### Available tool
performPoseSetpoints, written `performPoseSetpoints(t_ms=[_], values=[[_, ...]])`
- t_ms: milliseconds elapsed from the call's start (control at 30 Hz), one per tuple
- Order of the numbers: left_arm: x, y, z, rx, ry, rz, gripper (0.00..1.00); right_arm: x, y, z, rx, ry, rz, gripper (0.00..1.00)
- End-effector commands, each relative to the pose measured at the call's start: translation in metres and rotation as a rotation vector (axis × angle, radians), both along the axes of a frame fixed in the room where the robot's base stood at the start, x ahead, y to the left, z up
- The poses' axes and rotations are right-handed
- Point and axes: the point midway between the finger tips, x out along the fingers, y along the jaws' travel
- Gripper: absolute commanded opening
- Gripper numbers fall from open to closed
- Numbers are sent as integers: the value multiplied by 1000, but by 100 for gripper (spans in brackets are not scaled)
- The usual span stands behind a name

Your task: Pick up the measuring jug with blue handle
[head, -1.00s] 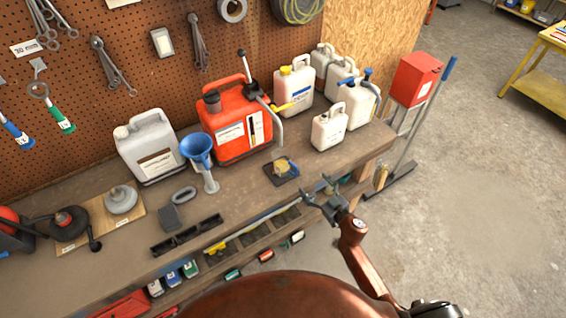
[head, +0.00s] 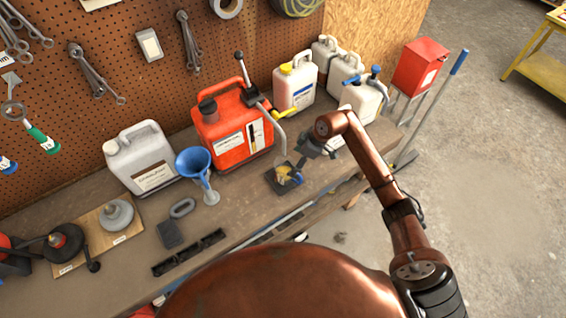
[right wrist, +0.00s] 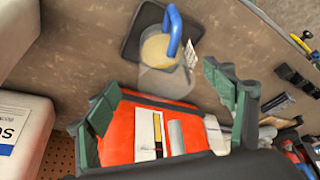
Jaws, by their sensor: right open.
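The measuring jug (right wrist: 168,75) shows in the right wrist view as a clear cup with yellowish content and a bright blue handle, standing on a dark square mat (right wrist: 140,38). In the head view the jug (head: 288,174) is small on the bench, and its handle is hard to make out. My right gripper (head: 308,150) is just to the right of and above the jug there. In the wrist view the right gripper's green-lined fingers (right wrist: 168,105) are spread wide and empty, with the jug seen between and beyond them. My left gripper is not in view.
A red fuel can (head: 228,133) stands close behind the jug. A blue funnel (head: 194,162) and a grey canister (head: 142,160) are to the left. A white can with yellow cap (head: 294,84) and other pale canisters stand at the back right.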

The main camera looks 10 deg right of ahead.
Motion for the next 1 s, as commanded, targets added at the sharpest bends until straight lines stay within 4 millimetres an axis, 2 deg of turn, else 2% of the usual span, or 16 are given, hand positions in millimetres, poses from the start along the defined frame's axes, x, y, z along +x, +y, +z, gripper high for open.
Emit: performPoseSetpoints(t_ms=[133,233,333,500,600,733,1000], values=[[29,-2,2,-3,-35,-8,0,0,0,-8,-10,12,-9,76],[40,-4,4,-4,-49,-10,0,3,4,-17,-9,10,-9,76],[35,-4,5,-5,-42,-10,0,4,8,-26,-8,11,-7,76],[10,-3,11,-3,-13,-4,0,4,20,-45,-6,11,-7,76],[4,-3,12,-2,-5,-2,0,7,26,-58,-6,11,-8,76],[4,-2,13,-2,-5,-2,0,9,30,-69,-8,9,-7,76],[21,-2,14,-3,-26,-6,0,10,30,-71,-8,8,-7,76]])
